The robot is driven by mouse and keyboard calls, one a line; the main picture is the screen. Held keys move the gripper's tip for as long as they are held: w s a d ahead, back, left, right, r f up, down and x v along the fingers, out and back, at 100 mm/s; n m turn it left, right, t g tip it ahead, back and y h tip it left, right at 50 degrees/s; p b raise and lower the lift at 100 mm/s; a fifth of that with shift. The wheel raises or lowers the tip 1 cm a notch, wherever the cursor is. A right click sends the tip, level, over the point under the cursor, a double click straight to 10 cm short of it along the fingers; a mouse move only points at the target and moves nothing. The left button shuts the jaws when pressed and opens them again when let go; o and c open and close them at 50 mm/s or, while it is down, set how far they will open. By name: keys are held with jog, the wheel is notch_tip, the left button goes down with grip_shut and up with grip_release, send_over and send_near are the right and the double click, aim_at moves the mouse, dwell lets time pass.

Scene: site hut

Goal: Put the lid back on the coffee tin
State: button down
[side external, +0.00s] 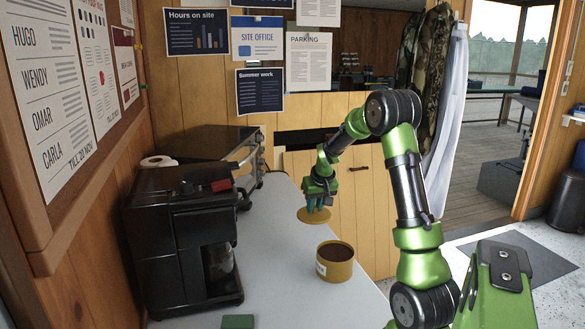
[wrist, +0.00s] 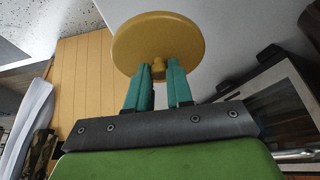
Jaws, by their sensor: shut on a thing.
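The coffee tin (side external: 336,268) is a mustard-yellow open cylinder with dark coffee inside. It stands upright on the counter in the side external view. My gripper (side external: 318,203) is shut on the round mustard-yellow lid (side external: 313,216) and is beyond the tin, a little to its left in the picture. In the wrist view my gripper (wrist: 158,76) has its teal fingers closed on the knob under the lid's disc (wrist: 158,40). The tin is not visible in the wrist view. The exact height of the lid over the counter is hard to tell.
A black coffee machine (side external: 185,235) stands left on the light counter (side external: 270,255). Behind it is an oven-like appliance (side external: 215,150) with a metal handle. A green block (side external: 238,321) lies at the near edge. The counter between the machine and the tin is clear.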

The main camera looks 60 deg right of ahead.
notch_tip(320, 180, up, 3)
jog(key=shift+a+f, duration=0.1)
jog(key=shift+f, duration=0.1)
jog(key=s+a+r, duration=0.3)
jog(key=shift+r, duration=0.1)
jog(key=s+a+f, duration=0.1)
jog(key=s+a, duration=0.6)
jog(key=s, duration=0.1)
jog(key=shift+m, duration=0.3)
jog(key=shift+f, duration=3.3)
jog(key=shift+f, duration=0.15)
jog(key=shift+c, duration=2.3)
grip_release()
